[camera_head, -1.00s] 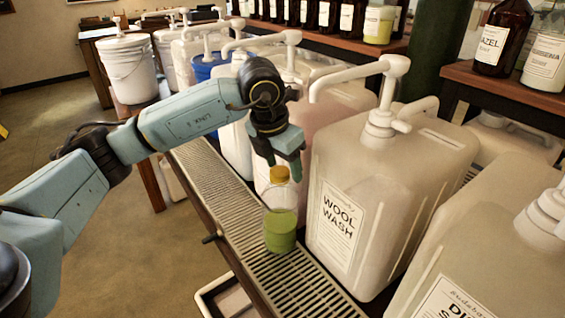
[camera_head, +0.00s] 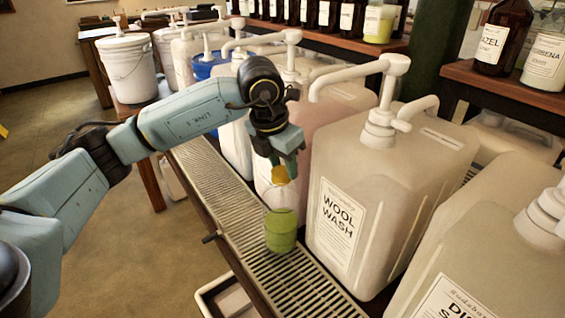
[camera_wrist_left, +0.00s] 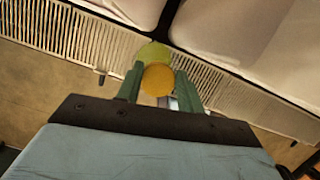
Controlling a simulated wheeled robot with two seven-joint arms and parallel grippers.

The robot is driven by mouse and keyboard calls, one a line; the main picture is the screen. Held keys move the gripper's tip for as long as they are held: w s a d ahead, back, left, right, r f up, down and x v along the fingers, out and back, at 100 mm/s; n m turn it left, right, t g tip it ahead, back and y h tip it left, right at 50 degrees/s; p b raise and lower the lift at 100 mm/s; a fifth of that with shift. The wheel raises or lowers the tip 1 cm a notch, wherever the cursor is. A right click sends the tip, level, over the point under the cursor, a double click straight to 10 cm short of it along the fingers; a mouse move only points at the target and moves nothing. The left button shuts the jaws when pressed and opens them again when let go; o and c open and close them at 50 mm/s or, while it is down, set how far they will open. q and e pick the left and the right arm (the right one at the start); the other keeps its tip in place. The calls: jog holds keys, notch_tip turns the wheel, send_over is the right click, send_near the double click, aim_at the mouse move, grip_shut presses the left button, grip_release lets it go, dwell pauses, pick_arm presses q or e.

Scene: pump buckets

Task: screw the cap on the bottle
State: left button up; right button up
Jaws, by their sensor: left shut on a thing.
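A clear bottle (camera_head: 281,228) with green liquid stands upright on the slatted drip tray (camera_head: 250,225). My right gripper is not in view.
A large "Wool Wash" pump container (camera_head: 370,200) stands close to the right of the bottle. More pump containers line the tray's far side. A shelf with brown bottles (camera_head: 497,40) is at the upper right. Open floor (camera_head: 120,230) lies to the left.

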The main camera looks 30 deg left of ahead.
pick_arm(q)
jog(key=m, duration=0.3)
jog(key=shift+g+h, duration=0.3)
jog(key=m, duration=0.4)
jog(key=shift+g+h+b, duration=0.3)
jog(key=shift+h, duration=0.1)
jog(key=m+g, duration=0.1)
jog(key=m, duration=0.3)
jog(key=shift+m+h, duration=0.3)
jog(key=m, duration=0.3)
jog(key=shift+s+a+g, duration=0.1)
jog(key=shift+g, duration=0.3)
jog(key=shift+d, duration=0.2)
jog(key=o, duration=1.1)
jog(key=shift+a, duration=0.15)
